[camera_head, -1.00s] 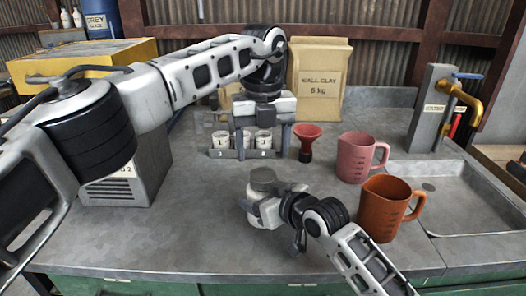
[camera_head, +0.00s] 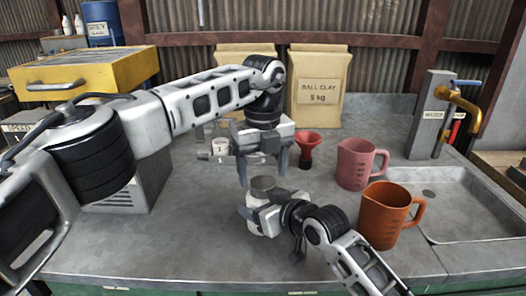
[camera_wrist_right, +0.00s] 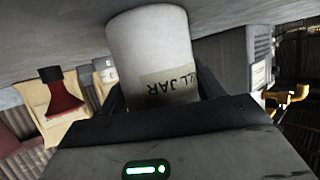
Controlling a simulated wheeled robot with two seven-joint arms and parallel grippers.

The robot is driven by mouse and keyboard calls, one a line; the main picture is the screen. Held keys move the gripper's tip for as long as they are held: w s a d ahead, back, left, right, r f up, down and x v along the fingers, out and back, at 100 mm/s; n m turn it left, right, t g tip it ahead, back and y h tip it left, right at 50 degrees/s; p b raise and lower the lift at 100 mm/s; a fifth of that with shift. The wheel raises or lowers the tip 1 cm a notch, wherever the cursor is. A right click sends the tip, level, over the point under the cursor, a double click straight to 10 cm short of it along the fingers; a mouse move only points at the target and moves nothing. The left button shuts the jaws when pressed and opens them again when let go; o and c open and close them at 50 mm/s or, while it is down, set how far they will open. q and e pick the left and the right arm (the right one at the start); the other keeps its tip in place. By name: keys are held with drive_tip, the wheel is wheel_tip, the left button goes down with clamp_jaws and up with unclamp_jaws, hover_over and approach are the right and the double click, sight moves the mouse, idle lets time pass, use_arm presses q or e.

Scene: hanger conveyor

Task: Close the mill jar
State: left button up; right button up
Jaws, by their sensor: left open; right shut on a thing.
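The white mill jar (camera_wrist_right: 155,50) is upright on the bench, its label reading "LL JAR" in the right wrist view. A round grey top (camera_head: 263,183) shows on it in the head view; I cannot tell how tightly it is seated. My right gripper (camera_head: 262,208) is shut around the jar's body from the side and hides part of it. My left gripper (camera_head: 264,168) is open, fingers pointing down, just above the jar's top. Its fingers look empty.
A red funnel (camera_head: 306,148) stands behind the jar. A pink jug (camera_head: 357,165) and an orange jug (camera_head: 385,215) stand to the right, beside the sink (camera_head: 470,200). A small rack with cups (camera_head: 219,147) is partly hidden behind my left gripper. Clay bags (camera_head: 319,85) stand at the back.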

use_arm(q)
drive_tip(key=shift+f, duration=1.05)
drive_tip(key=c, duration=1)
drive_tip(key=m, duration=0.6)
drive_tip(key=shift+m, duration=0.3)
drive_tip(key=o, duration=1.1)
